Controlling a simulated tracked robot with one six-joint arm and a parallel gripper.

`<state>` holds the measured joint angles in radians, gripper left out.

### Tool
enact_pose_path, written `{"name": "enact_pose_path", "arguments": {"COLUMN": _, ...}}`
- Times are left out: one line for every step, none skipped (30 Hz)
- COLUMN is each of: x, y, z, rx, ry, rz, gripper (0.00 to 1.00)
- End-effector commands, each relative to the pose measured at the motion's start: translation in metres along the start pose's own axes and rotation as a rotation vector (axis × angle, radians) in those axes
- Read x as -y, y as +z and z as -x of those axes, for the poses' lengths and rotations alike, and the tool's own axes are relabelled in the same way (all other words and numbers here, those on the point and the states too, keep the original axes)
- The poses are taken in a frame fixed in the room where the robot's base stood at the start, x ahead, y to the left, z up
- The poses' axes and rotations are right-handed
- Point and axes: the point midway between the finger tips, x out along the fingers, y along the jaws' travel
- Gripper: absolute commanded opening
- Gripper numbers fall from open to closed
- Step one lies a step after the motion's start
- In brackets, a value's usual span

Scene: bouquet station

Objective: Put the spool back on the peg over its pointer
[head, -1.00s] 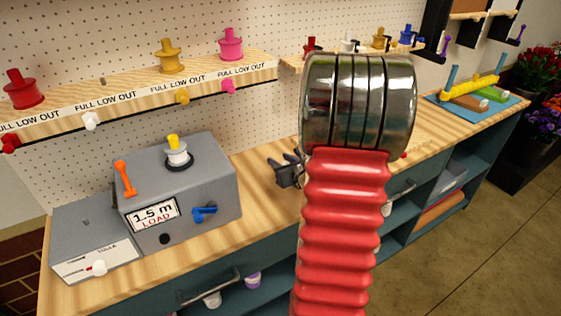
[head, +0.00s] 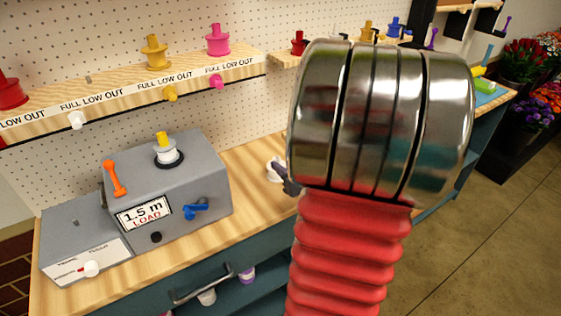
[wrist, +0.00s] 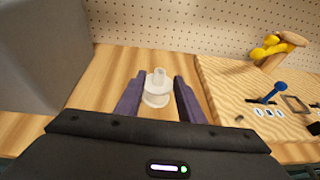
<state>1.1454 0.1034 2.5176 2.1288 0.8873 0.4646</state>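A white spool (wrist: 156,88) stands upright on the wooden counter between the two dark purple fingers of my gripper (wrist: 158,92) in the wrist view. The fingers are open, with a narrow gap showing beside the spool. In the head view the spool (head: 274,168) shows just left of my gripper (head: 288,180), which my arm partly hides. On the wall shelf, a bare short peg (head: 88,79) stands above a white pointer (head: 76,120), between the red spool (head: 10,92) and the yellow spool (head: 154,52).
A grey machine (head: 170,185) marked "1.5 m LOAD" stands left of the gripper, with a white and yellow piece (head: 167,150) on top. A pink spool (head: 217,40) is on the shelf. In the wrist view, a wooden board (wrist: 235,95) with a blue lever lies at right.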

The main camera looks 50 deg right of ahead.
Motion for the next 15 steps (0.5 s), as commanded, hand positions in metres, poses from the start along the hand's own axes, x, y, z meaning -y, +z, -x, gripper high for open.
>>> {"name": "enact_pose_path", "arguments": {"x": 0.001, "y": 0.001, "z": 0.006, "rx": 0.002, "ry": -0.003, "rz": -0.001, "gripper": 0.35}}
{"name": "enact_pose_path", "arguments": {"x": 0.001, "y": 0.0, "z": 0.008, "rx": 0.001, "ry": -0.002, "rz": -0.001, "gripper": 0.35}}
{"name": "enact_pose_path", "arguments": {"x": 0.001, "y": 0.0, "z": 0.012, "rx": 0.001, "ry": -0.002, "rz": -0.001, "gripper": 0.35}}
{"name": "enact_pose_path", "arguments": {"x": 0.001, "y": 0.0, "z": 0.013, "rx": 0.001, "ry": -0.002, "rz": -0.001, "gripper": 0.35}}
{"name": "enact_pose_path", "arguments": {"x": 0.001, "y": 0.0, "z": 0.015, "rx": 0.001, "ry": -0.002, "rz": -0.001, "gripper": 0.35}}
{"name": "enact_pose_path", "arguments": {"x": 0.0, "y": 0.0, "z": 0.016, "rx": 0.0, "ry": -0.001, "rz": -0.001, "gripper": 0.35}}
{"name": "enact_pose_path", "arguments": {"x": 0.0, "y": 0.0, "z": 0.017, "rx": 0.0, "ry": -0.001, "rz": 0.0, "gripper": 0.35}}
{"name": "enact_pose_path", "arguments": {"x": 0.0, "y": 0.0, "z": 0.018, "rx": 0.0, "ry": 0.0, "rz": 0.0, "gripper": 0.35}}
{"name": "enact_pose_path", "arguments": {"x": 0.0, "y": 0.0, "z": 0.018, "rx": -0.001, "ry": 0.0, "rz": 0.0, "gripper": 0.35}}
{"name": "enact_pose_path", "arguments": {"x": 0.0, "y": 0.0, "z": 0.018, "rx": -0.001, "ry": 0.0, "rz": 0.0, "gripper": 0.35}}
{"name": "enact_pose_path", "arguments": {"x": 0.0, "y": 0.0, "z": 0.018, "rx": -0.001, "ry": 0.0, "rz": 0.0, "gripper": 0.35}}
{"name": "enact_pose_path", "arguments": {"x": 0.0, "y": 0.0, "z": 0.018, "rx": -0.001, "ry": 0.0, "rz": 0.0, "gripper": 0.35}}
{"name": "enact_pose_path", "arguments": {"x": 0.0, "y": 0.0, "z": 0.018, "rx": -0.001, "ry": 0.0, "rz": 0.0, "gripper": 0.35}}
{"name": "enact_pose_path", "arguments": {"x": 0.0, "y": 0.0, "z": 0.018, "rx": -0.001, "ry": 0.0, "rz": -0.001, "gripper": 0.35}}
{"name": "enact_pose_path", "arguments": {"x": 0.0, "y": 0.0, "z": 0.018, "rx": -0.001, "ry": 0.0, "rz": -0.001, "gripper": 0.35}}
